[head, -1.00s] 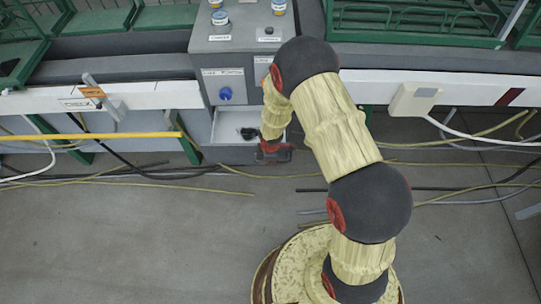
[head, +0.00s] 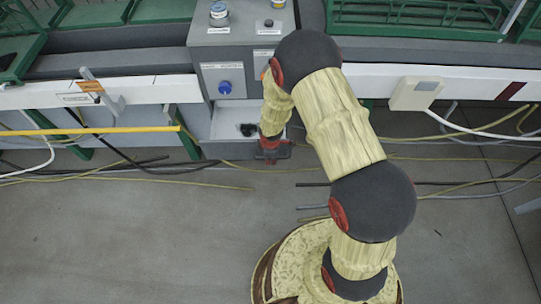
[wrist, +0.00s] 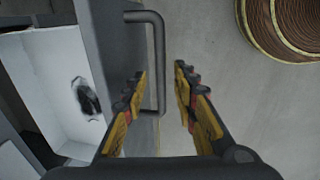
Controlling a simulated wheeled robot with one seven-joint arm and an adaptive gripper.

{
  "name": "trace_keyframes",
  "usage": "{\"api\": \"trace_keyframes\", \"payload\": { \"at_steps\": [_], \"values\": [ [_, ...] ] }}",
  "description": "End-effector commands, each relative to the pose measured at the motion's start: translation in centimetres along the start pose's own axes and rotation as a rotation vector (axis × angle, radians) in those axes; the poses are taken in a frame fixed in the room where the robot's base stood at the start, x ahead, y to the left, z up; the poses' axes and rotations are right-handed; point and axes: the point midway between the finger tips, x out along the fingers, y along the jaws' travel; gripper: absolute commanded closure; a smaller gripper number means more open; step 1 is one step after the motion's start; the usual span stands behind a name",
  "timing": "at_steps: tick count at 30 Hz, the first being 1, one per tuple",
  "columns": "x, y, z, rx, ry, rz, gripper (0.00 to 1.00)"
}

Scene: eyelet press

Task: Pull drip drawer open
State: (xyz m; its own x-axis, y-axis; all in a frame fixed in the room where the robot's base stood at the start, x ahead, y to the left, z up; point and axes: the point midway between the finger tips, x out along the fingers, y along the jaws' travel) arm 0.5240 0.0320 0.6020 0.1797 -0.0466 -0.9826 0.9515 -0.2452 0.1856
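The drip drawer (head: 226,124) stands out from the lower front of the grey press, with its white inside showing and a small dark thing in it. In the wrist view the drawer (wrist: 45,65) is at the left, and its dark bar handle (wrist: 157,45) sticks out from the grey front. My gripper (wrist: 160,72) is open, with one finger on each side of the handle bar. The left finger overlaps the handle in the picture; I cannot tell if it touches. In the head view my gripper (head: 272,152) is at the drawer's front, partly hidden by my arm.
The grey press (head: 222,58) has a blue button (head: 225,88) above the drawer. A yellow bar (head: 90,132) runs at the left. Several cables lie on the floor below and to both sides. The grey floor (head: 150,240) in front is otherwise clear.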

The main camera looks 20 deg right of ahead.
Motion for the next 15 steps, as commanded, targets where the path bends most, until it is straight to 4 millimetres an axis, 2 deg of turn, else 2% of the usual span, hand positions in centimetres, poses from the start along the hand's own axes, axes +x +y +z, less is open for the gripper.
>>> {"api": "trace_keyframes", "payload": {
  "at_steps": [8,11,15],
  "values": [
    [-0.2,0.0,0.0,0.0,0.0,0.0,0.71],
    [-1.0,0.1,-0.1,0.001,0.001,0.002,0.71],
    [-3.3,0.1,-0.1,0.001,0.001,0.003,0.71]
  ]
}}
